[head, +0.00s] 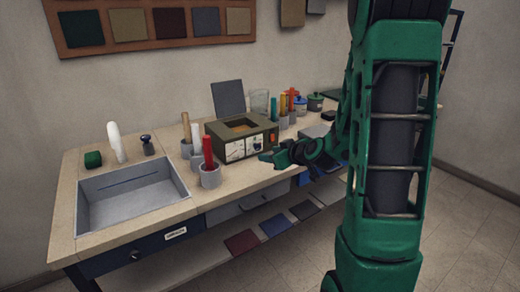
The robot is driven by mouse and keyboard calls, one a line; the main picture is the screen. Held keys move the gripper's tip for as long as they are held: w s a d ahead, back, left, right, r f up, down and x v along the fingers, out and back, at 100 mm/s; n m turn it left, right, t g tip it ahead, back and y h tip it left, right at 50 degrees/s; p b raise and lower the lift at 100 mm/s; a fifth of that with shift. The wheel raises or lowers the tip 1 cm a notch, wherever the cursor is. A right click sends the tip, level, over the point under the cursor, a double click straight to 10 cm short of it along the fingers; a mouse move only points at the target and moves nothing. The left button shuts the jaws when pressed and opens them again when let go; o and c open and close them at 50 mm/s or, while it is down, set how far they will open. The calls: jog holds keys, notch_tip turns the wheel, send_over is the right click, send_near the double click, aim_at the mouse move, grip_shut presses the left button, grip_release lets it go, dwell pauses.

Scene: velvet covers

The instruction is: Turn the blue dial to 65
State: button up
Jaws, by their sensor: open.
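An olive box (212,131) stands on the workbench, with an open top and pale panels (236,149) on its front. Small dark and orange marks show on that front, but they are too small to read. I cannot make out a blue dial or any scale numbers. My green gripper (270,158) is open, just in front of the box's right side, near the bench's front edge. It seems apart from the box, though the gap is hard to judge. My gripper and arm hide part of the bench to the right.
The wooden workbench (75,200) has a grey sink (135,205) at left. Grey cups with a red rod (208,152) and other rods stand left of the box. A lower shelf holds coloured squares (241,242).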

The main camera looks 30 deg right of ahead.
aim_at(258, 147)
jog(key=shift+t+h, duration=0.4)
jog(key=shift+t, duration=0.1)
jog(key=x, duration=0.4)
jog(key=d+x, duration=0.1)
jog(key=x, duration=0.3)
jog(key=r+x, duration=0.1)
jog(key=x, duration=0.2)
jog(key=shift+w+d+f, duration=0.2)
jog(key=shift+w+d, duration=0.1)
jog(key=shift+w, duration=0.2)
